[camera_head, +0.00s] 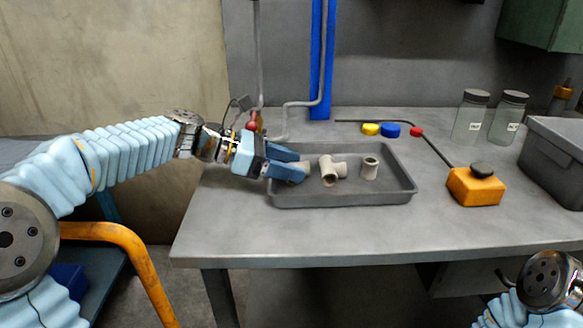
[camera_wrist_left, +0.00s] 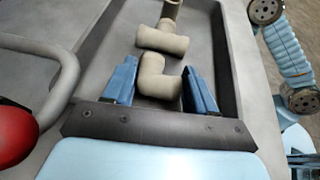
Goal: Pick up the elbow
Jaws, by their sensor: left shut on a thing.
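The elbow (camera_wrist_left: 158,82) is a beige pipe fitting with a bend. It lies between the two blue fingers of my left gripper (camera_wrist_left: 160,86) in the left wrist view. In the head view, my left gripper (camera_head: 299,167) reaches into the left end of the grey tray (camera_head: 345,200), shut on the elbow (camera_head: 305,165), which is mostly hidden by the fingers. The elbow appears low in the tray; I cannot tell if it touches the floor of it. My right arm shows at the lower right, but its gripper is not visible.
An orange box (camera_head: 475,187), glass jars (camera_head: 471,115) and a grey bin (camera_head: 557,155) are farther right. The table's front is clear.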

